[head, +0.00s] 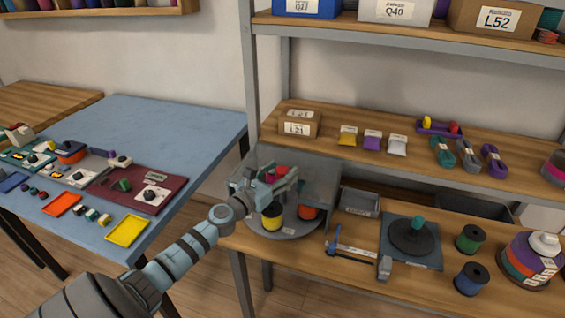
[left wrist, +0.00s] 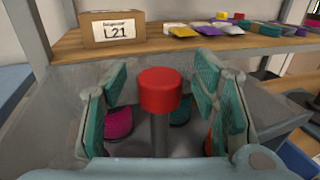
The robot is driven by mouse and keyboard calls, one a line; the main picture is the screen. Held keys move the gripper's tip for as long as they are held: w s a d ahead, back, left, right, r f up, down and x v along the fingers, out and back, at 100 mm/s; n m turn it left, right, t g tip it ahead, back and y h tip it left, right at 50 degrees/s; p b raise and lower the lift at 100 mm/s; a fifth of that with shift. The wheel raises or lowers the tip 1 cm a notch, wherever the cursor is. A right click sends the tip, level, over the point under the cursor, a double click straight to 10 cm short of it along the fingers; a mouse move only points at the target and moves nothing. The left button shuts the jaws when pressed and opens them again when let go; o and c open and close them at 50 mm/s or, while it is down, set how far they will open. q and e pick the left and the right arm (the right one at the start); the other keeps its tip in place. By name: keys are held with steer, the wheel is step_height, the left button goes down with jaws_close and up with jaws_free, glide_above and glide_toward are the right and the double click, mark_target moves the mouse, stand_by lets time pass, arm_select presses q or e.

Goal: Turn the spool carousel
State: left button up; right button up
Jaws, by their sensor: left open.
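The spool carousel (head: 286,232) is a grey round plate on the lower shelf, partly hidden by my left gripper. A yellow spool (head: 272,218) and an orange spool (head: 308,212) stand on it. The left wrist view shows its red knob (left wrist: 160,88) on a grey central post (left wrist: 160,134), with a magenta spool (left wrist: 118,121) and a teal spool (left wrist: 180,116) behind. My left gripper (head: 284,180) is open over the carousel. Its teal-padded fingers stand on either side of the knob, with gaps between. My right gripper is not in view.
A cardboard box (left wrist: 112,28) labelled L21 sits on the shelf above. A grey bin (head: 360,203), a blue clamp (head: 350,250) and a dark round stand (head: 413,237) are right of the carousel. Green (head: 470,239) and blue spools (head: 471,279) stand farther right. A blue table is left.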

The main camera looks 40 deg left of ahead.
arm_select(q)
steer(key=shift+w+f, duration=0.15)
steer(key=shift+w, duration=0.55)
jaws_close()
